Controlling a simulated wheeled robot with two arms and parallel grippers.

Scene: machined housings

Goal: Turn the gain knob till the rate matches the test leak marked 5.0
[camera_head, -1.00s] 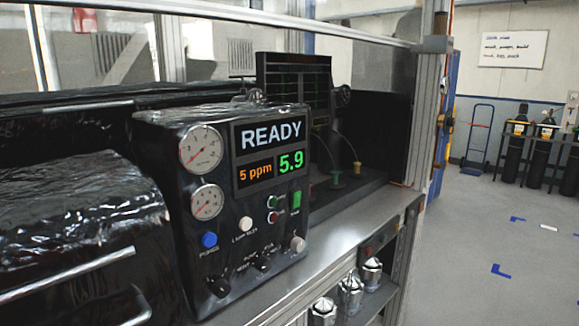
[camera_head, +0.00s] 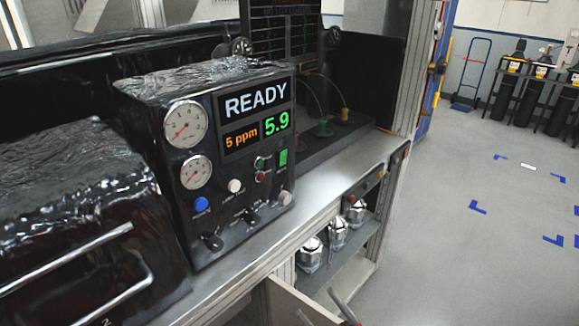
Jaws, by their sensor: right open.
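The black control box (camera_head: 150,105) on the bench has a screen (camera_head: 255,115) reading READY, "5 ppm" in orange and 5.9 in green. Its lower front carries a black knob (camera_head: 212,242), a second dark knob (camera_head: 252,215) and a pale knob (camera_head: 285,197). Their labels are too small to read, so I cannot tell which is the gain knob. A green fitting (camera_head: 322,128) and a yellow fitting (camera_head: 345,115) stand behind the box; no 5.0 mark is legible. Part of my right gripper (camera_head: 345,308) shows at the bottom edge, below and apart from the box, open. My left gripper is out of view.
Two round gauges (camera_head: 185,124), a blue button (camera_head: 201,204) and a white button (camera_head: 235,186) are on the box. A black-wrapped housing with metal handles (camera_head: 65,190) fills the left. Metal canisters (camera_head: 311,254) sit on the lower shelf. The floor (camera_head: 450,260) at right is largely clear.

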